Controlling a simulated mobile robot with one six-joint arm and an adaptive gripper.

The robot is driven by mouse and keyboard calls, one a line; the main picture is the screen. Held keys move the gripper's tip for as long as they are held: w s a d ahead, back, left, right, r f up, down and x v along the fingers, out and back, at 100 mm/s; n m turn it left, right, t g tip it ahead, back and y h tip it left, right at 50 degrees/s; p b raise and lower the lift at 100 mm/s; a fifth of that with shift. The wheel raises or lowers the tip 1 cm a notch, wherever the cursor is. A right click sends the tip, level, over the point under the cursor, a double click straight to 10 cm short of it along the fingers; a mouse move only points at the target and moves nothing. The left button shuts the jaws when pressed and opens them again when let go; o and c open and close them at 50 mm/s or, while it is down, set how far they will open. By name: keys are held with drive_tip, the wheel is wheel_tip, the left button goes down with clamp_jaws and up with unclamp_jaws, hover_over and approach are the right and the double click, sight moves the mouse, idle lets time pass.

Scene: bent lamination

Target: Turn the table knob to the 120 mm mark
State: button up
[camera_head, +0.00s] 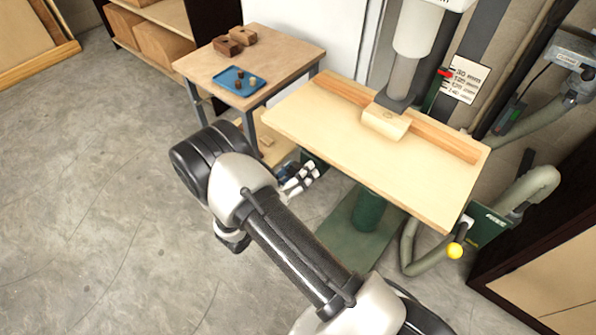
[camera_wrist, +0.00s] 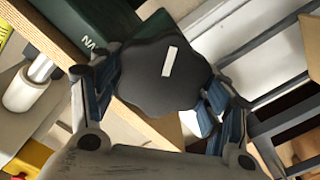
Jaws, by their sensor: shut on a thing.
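A black lobed knob (camera_wrist: 150,82) with a white index line faces the wrist camera. My gripper (camera_wrist: 161,88) is shut on the knob, with a blue-padded finger on either side. The white line leans slightly right of upright. In the head view my gripper (camera_head: 303,176) is at the left end of the wooden machine table (camera_head: 400,165), low near its edge. The knob is not clearly seen there. A white scale plate (camera_head: 466,82) with mm marks stands behind the table. A red pointer (camera_head: 445,73) is near its upper lines; the small print is hard to read.
A side table (camera_head: 285,55) at the back left holds a blue tray (camera_head: 232,76) and brown blocks (camera_head: 228,45). Grey hoses (camera_head: 535,190) hang at right. The floor at left is clear.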

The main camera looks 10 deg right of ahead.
drive_tip(key=o, duration=1.1)
drive_tip(key=shift+s+d+r, duration=0.25)
drive_tip(key=shift+s+r, duration=0.05)
drive_tip(key=shift+s, duration=0.05)
drive_tip(key=shift+c, duration=0.2)
drive_tip(key=shift+a, duration=0.15)
drive_tip(key=shift+s+a, duration=0.15)
drive_tip(key=shift+a, duration=0.1)
drive_tip(key=v, duration=1.1)
drive_tip(key=shift+a, duration=0.15)
drive_tip(key=shift+f, duration=0.15)
